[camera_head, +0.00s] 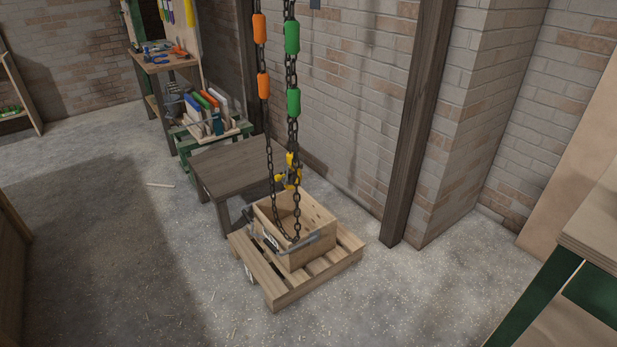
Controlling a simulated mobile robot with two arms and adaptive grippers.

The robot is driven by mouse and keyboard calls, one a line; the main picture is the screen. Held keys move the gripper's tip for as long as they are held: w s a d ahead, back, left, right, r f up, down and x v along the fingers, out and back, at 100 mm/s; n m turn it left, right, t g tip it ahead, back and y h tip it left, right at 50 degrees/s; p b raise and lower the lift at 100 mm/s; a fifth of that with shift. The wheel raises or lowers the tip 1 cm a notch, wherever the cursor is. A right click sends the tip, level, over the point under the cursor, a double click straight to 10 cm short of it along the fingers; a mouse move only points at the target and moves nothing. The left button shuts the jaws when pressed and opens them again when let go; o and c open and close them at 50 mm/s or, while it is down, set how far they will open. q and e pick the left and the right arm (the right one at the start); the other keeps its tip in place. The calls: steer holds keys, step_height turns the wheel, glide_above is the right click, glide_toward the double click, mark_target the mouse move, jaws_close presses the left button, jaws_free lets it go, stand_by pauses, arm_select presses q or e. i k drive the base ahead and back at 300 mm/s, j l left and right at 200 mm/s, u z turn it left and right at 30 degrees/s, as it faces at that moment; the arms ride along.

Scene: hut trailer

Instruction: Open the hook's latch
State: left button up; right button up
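A yellow hook (290,173) hangs on dark chains in the middle of the camera_head view, above the back of an open wooden crate (300,258). The hook is small here and partly hidden behind chain, so I cannot tell whether its latch is open or shut. The chains (292,133) carry orange sleeves (263,87) and green sleeves (292,102), and a loop hangs down in front of the crate. Neither of my grippers is in view.
The crate stands on a wooden pallet (275,287). A low brown table (232,168) is behind it on the left. A dark wooden post (416,130) stands to the right. A green-framed workbench (590,235) is at the right edge.

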mark_target(278, 177)
steer(key=i+j+z, duration=0.55)
steer(key=j, duration=0.15)
steer(key=j+z, duration=0.3)
steer(key=i+j, duration=0.05)
steer(key=j, duration=0.05)
